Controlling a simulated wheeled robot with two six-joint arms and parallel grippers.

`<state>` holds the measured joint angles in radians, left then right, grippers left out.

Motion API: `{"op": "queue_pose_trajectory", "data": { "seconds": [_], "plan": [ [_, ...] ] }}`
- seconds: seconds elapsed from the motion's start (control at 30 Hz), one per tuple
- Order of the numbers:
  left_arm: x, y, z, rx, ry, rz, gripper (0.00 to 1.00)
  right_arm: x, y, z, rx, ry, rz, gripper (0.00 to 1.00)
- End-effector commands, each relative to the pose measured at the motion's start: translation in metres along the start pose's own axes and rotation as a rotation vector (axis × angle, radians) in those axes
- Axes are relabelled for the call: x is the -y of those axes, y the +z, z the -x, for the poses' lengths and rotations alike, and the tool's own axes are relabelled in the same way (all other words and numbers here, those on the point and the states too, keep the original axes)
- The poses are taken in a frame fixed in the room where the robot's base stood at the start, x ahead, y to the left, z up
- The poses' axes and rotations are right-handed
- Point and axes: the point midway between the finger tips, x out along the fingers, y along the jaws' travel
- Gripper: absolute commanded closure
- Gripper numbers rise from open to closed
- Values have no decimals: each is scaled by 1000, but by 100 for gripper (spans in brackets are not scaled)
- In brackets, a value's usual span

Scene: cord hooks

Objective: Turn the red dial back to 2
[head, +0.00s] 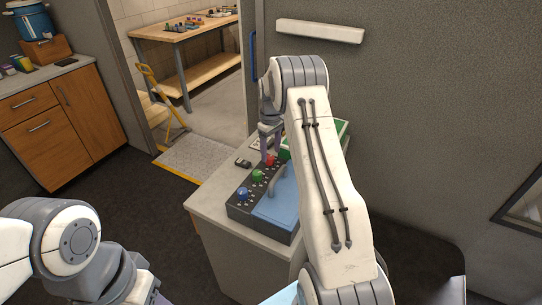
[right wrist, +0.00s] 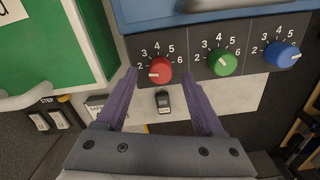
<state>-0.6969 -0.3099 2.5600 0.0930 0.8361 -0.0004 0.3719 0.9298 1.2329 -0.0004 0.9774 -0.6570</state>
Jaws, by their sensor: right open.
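The red dial (right wrist: 161,70) sits on the dark control panel, with the numbers 2 to 6 around it. Its white mark is on the left side of the knob, near the 2; I cannot tell if it lines up exactly. In the head view the red dial (head: 270,160) is at the far end of the row of dials. My right gripper (right wrist: 159,74) is open, its two purple fingers on either side of the red dial; contact cannot be told. In the head view my right gripper (head: 267,140) is partly hidden by its own arm. My left gripper's fingers are out of sight.
The green dial (right wrist: 222,62) and blue dial (right wrist: 282,55) are on the same panel. The panel rests on a pale cabinet top (head: 212,195).

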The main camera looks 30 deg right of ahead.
Motion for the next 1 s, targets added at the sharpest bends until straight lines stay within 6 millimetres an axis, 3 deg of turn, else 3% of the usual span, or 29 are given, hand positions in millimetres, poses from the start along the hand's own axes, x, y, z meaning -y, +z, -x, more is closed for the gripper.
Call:
{"op": "queue_pose_trajectory", "data": {
  "seconds": [0.2, 0.4, 0.6, 1.0],
  "plan": [
    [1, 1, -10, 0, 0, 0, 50, -1, -1, 45, -4, 4, 0, 30],
    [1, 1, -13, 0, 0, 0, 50, -1, 0, 73, -1, 2, 0, 30],
    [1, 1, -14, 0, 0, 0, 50, -1, 0, 82, 0, 1, 0, 30],
    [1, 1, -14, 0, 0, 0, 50, -1, 0, 82, 0, 0, 0, 30]
  ]
}}
